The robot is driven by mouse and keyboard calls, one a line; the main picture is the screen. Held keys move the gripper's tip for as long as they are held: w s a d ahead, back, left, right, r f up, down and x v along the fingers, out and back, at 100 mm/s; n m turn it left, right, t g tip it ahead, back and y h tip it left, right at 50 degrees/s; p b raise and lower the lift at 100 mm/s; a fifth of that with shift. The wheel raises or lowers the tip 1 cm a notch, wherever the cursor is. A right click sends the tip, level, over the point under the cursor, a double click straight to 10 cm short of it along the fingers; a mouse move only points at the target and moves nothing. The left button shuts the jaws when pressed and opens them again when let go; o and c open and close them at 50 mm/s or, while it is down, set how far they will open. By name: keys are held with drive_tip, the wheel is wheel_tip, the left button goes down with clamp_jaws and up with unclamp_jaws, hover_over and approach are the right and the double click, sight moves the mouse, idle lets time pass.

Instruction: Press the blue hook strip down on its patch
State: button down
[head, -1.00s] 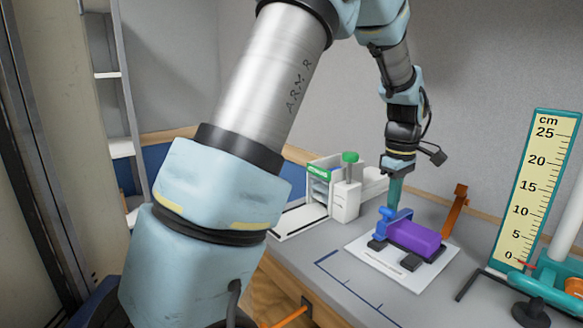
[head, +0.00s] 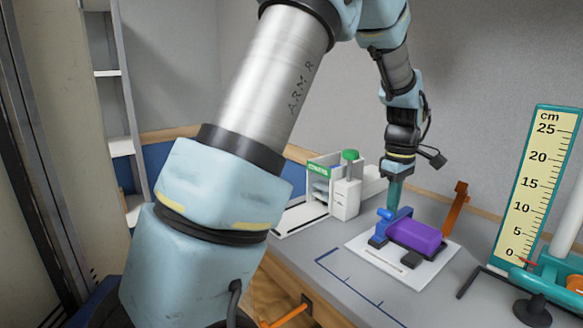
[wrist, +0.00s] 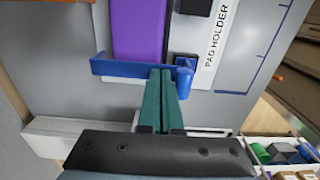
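The blue hook strip (wrist: 130,69) lies across the near end of the purple pad (wrist: 139,30), with a rounded blue knob at its right end in the wrist view. In the head view the blue strip (head: 379,239) is at the left end of the purple pad (head: 415,237), low over the white holder plate. My gripper (wrist: 162,78) has its two green fingers together, tips at the strip's near side. It is also in the head view (head: 393,202), pointing down. Whether the tips touch the strip, and the patch under it, are hidden.
A white plate marked PAD HOLDER (wrist: 217,45) lies under the pad, with dark blocks (head: 411,258) on it. An orange upright (head: 456,203) stands behind.

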drive_tip(key=shift+w+d+r+p, duration=0.1)
drive_tip(key=shift+w+r+p, duration=0.05)
drive_tip(key=shift+r+p, duration=1.65)
wheel_tip(320, 180, up, 2)
drive_tip(key=shift+r+p, duration=0.1)
drive_tip(key=shift+p, duration=0.5)
drive_tip(key=shift+s+a+r, duration=0.25)
drive_tip(key=shift+a+r, duration=0.05)
drive_tip(key=shift+r, duration=0.1)
drive_tip(key=r+p, duration=0.4)
drive_tip(key=shift+w+d+r, duration=0.1)
drive_tip(key=shift+d+r, duration=0.1)
